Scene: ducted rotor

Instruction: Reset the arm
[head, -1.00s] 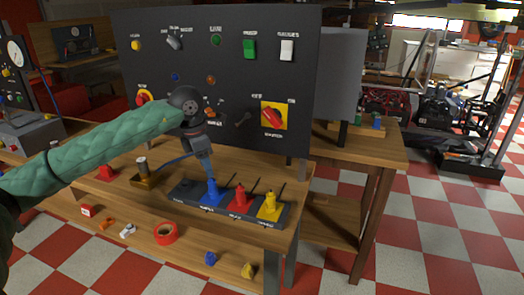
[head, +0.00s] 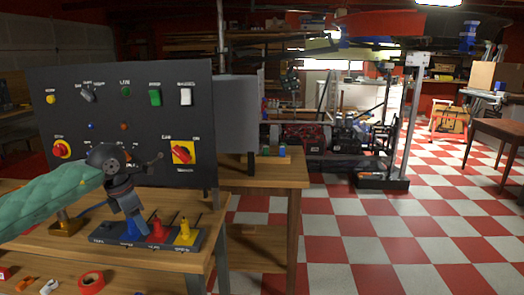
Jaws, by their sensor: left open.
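My left arm (head: 45,203), in a green padded sleeve, comes in from the left of the head view. My left gripper (head: 127,207) is open and points down in front of the black control panel (head: 200,105), just above or beside the blue piece (head: 128,232) in the tray (head: 190,246). I cannot tell whether it touches the blue piece. A red piece (head: 156,228) and a yellow piece (head: 185,233) stand to its right in the same tray. My right gripper is not in view.
The tray stands on a wooden workbench (head: 195,265). A red tape roll (head: 91,282) lies on the lower shelf. The panel carries a red and yellow rotary switch (head: 182,152) and several buttons. Checkered floor (head: 380,240) is open at the right.

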